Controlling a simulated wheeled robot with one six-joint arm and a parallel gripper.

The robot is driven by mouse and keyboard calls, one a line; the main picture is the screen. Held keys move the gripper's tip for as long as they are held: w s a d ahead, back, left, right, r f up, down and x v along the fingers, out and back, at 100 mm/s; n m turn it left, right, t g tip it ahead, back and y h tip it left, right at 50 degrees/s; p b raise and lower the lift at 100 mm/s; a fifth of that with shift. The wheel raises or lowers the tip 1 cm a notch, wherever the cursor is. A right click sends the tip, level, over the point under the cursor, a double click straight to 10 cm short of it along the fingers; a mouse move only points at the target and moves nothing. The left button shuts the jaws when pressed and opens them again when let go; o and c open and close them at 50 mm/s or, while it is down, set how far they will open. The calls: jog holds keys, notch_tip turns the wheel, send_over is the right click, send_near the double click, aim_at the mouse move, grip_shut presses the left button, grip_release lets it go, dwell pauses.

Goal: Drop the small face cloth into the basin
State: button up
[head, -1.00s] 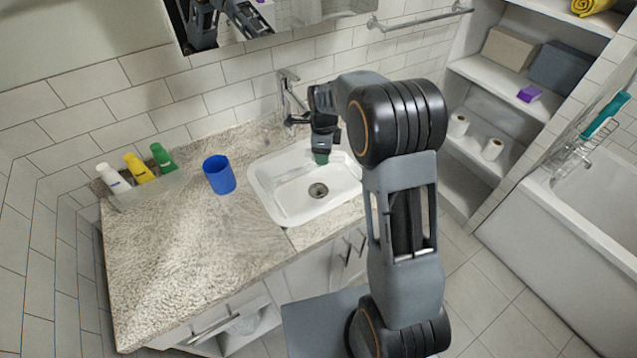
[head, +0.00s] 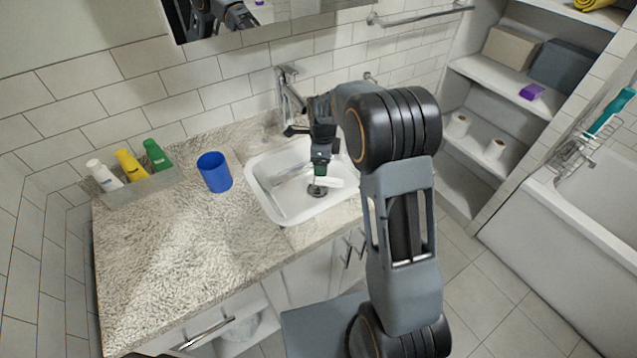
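The white basin (head: 286,204) is set into the speckled countertop, with its drain showing. My gripper (head: 320,171) points down over the basin, above the drain. Its fingers are small and partly hidden, so I cannot tell whether they are open or shut. A small pale, flat piece (head: 337,182) shows at the fingertips, beside the drain. It may be the face cloth, but I cannot tell whether it is gripped or lies in the basin. My arm hides the basin's right side.
A tap (head: 289,88) stands behind the basin. A blue cup (head: 215,172) stands on the counter to its left, near a tray of bottles (head: 140,186). The counter's front left is clear. Shelves (head: 490,85) and a bathtub (head: 540,235) are at right.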

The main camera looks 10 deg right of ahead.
jog(key=shift+o, duration=0.8)
notch_tip(320, 180, up, 14)
jog(key=shift+p, duration=0.3)
jog(key=shift+f, duration=0.1)
jog(key=s+r+n+t+p, duration=0.1)
jog(key=s+n+t+p, duration=0.2)
jog(key=s+n, duration=1.9)
jog(key=shift+s+r+n+t, duration=0.3)
jog(key=shift+s+r+n, duration=0.1)
jog(key=shift+s, duration=0.3)
